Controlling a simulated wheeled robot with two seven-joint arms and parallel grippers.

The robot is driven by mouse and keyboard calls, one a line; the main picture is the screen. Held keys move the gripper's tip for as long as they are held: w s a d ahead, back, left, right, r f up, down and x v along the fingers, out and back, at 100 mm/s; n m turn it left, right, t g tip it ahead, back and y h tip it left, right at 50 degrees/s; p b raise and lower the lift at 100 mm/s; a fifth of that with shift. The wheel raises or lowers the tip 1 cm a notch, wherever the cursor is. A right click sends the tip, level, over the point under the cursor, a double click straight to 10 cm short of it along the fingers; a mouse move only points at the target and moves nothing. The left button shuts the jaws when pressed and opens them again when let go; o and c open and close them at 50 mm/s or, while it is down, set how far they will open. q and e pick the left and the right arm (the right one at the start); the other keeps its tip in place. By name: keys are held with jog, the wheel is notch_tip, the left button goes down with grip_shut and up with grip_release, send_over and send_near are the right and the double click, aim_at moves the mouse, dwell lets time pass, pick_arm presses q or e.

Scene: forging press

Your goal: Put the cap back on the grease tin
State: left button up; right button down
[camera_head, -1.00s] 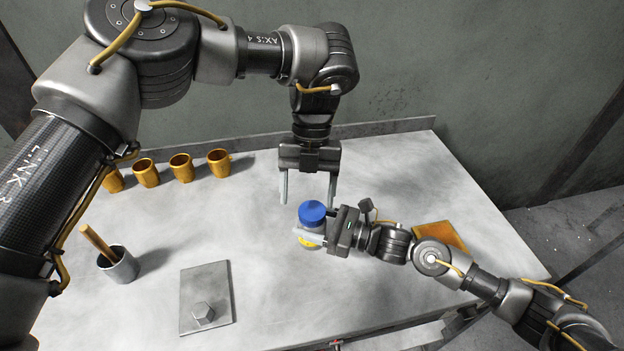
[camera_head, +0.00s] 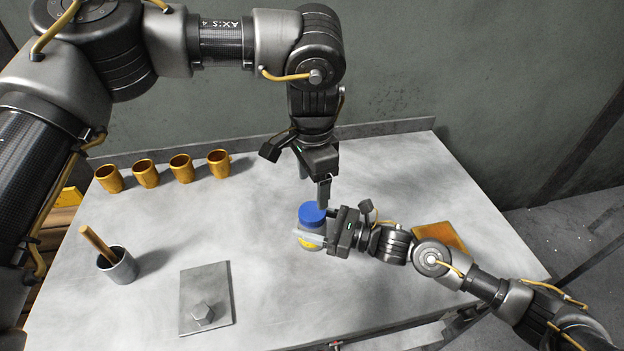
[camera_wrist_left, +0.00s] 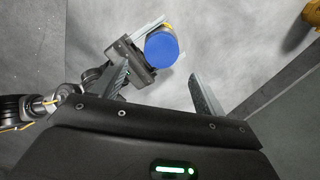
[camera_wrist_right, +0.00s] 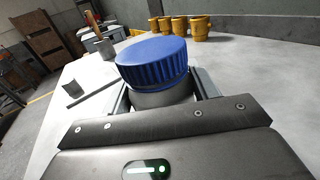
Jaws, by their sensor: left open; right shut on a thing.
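The grease tin (camera_head: 310,242) stands upright on the table, with a yellow band low on its side. The blue cap (camera_head: 312,214) sits level on top of it; it also shows large in the right wrist view (camera_wrist_right: 153,62). I cannot tell whether the cap is tight. My right gripper (camera_head: 314,230) is shut around the tin's body from the right, below the cap. My left gripper (camera_head: 322,200) points down just above the cap, open and empty. In the left wrist view the cap (camera_wrist_left: 161,50) lies between and beyond its spread fingers (camera_wrist_left: 162,80).
Several brass mugs (camera_head: 181,168) stand in a row at the back left. A grey cup (camera_head: 119,267) with a wooden-handled tool stands at the left. A metal plate (camera_head: 206,285) with a hex piece lies at the front. An orange-brown pad (camera_head: 440,236) lies behind the right arm.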

aim_at(312, 211)
pick_arm(q)
jog(key=shift+w+n, duration=0.1)
jog(key=shift+n, duration=0.8)
jog(key=shift+f, duration=4)
jog(key=shift+c, duration=0.4)
